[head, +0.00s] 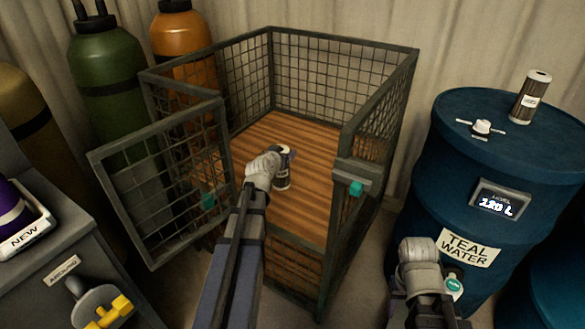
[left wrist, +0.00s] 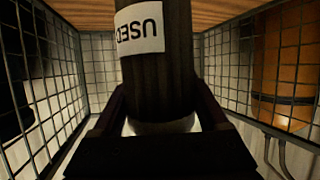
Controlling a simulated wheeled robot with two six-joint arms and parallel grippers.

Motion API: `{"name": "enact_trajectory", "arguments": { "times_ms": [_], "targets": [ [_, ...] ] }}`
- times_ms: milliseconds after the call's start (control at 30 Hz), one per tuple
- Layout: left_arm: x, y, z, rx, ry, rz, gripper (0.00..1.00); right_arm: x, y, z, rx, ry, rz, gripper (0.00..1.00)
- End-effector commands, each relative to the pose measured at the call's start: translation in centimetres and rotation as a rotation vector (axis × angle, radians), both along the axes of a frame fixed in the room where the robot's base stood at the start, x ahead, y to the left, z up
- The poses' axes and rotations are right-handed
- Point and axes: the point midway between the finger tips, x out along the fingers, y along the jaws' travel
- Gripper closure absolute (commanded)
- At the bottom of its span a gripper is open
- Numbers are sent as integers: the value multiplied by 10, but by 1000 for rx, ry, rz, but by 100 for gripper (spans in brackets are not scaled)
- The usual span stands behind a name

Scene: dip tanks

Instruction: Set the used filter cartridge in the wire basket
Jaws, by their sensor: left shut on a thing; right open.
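The used filter cartridge (head: 284,170) is a dark cylinder with a white label, upright inside the wire basket (head: 377,112). In the left wrist view the cartridge (left wrist: 158,85) fills the middle, its label reading USED upside down. My left gripper (head: 276,166) reaches in through the basket's open front and is shut on the cartridge. In the left wrist view its fingers (left wrist: 160,112) stand on both sides of it. The cartridge bottom is hard to see, so I cannot tell whether it touches the wooden floor. My right gripper (head: 418,250) is open and empty, before the teal drum.
The basket's mesh door (head: 160,180) stands open at left. A blue drum (head: 455,150) marked TEAL WATER carries another dark cartridge (head: 531,96) on its lid. A grey cabinet (head: 75,240) stands at lower left. Green (head: 110,75) and orange (head: 182,40) cylinders stand behind.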

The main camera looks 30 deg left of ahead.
Motion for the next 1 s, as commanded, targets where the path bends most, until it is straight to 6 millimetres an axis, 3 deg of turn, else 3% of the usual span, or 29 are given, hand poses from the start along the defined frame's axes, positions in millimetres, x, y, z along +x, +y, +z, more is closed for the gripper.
{"name": "enact_trajectory", "arguments": {
  "times_ms": [267, 633, 1000],
  "targets": [
    [0, 0, -8, 0, -1, 0, 100, 0, 0, -8, -1, 0, 0, 50],
    [0, 0, -61, 0, -1, 0, 100, 1, -1, -61, -4, -2, 5, 50],
    [0, 0, -72, 1, -1, 1, 100, 1, 0, -72, -2, -2, 9, 50]
  ]
}}
